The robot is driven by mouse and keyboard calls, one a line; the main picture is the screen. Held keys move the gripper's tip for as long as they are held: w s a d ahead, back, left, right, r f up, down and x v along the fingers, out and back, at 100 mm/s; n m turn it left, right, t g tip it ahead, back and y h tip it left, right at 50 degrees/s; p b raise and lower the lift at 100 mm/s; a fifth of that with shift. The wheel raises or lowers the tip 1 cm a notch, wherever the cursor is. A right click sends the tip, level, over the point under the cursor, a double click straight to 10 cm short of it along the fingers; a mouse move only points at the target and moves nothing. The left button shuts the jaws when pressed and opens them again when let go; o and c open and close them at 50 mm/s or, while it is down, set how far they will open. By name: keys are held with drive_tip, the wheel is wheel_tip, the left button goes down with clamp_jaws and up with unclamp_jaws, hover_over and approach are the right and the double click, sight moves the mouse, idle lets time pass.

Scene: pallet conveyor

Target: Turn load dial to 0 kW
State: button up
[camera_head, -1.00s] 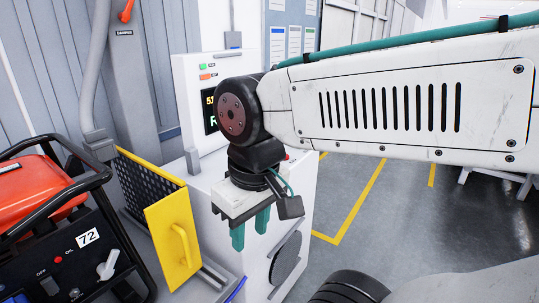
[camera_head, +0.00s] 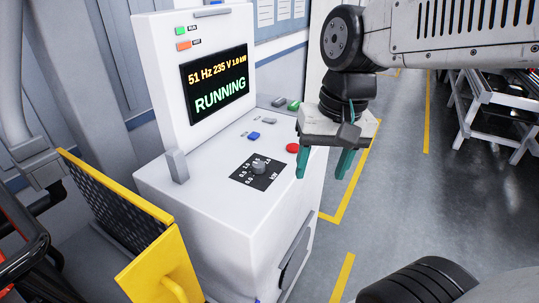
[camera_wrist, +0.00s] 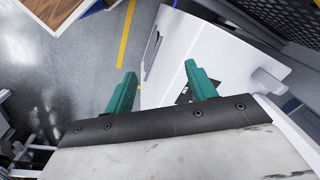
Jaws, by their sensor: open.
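The load dial (camera_head: 259,167) is a small grey knob on a black plate marked in kW, on the flat top of a white control cabinet (camera_head: 190,205). The scale shows 0.0, 0.5, 1.0 and more; I cannot tell exactly where the knob points. The cabinet's screen (camera_head: 217,84) reads 51 Hz, 235 V, 1.0 kW and RUNNING. My gripper (camera_head: 325,174) is open and empty, pointing down, to the right of the dial and apart from it. In the wrist view, the green fingers (camera_wrist: 158,82) are spread, and the right one partly hides the black dial plate (camera_wrist: 184,94).
A red button (camera_head: 293,148), a blue button (camera_head: 254,135) and a green button (camera_head: 294,106) sit on the cabinet top near the dial. A grey lever (camera_head: 177,166) stands at its left. A yellow panel (camera_head: 160,262) is at lower left. Open floor lies to the right.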

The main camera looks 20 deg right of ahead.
drive_tip(key=w+f+m+y, duration=0.2)
drive_tip(key=w+m, duration=0.6)
drive_tip(key=w, duration=0.4)
drive_tip(key=m+y, duration=0.2)
drive_tip(key=m, duration=0.6)
approach(259, 164)
drive_tip(key=shift+h, duration=0.3)
drive_tip(key=x, duration=0.8)
drive_tip(key=shift+a+f, duration=0.1)
drive_tip(key=shift+a, duration=0.25)
drive_tip(key=c, duration=1)
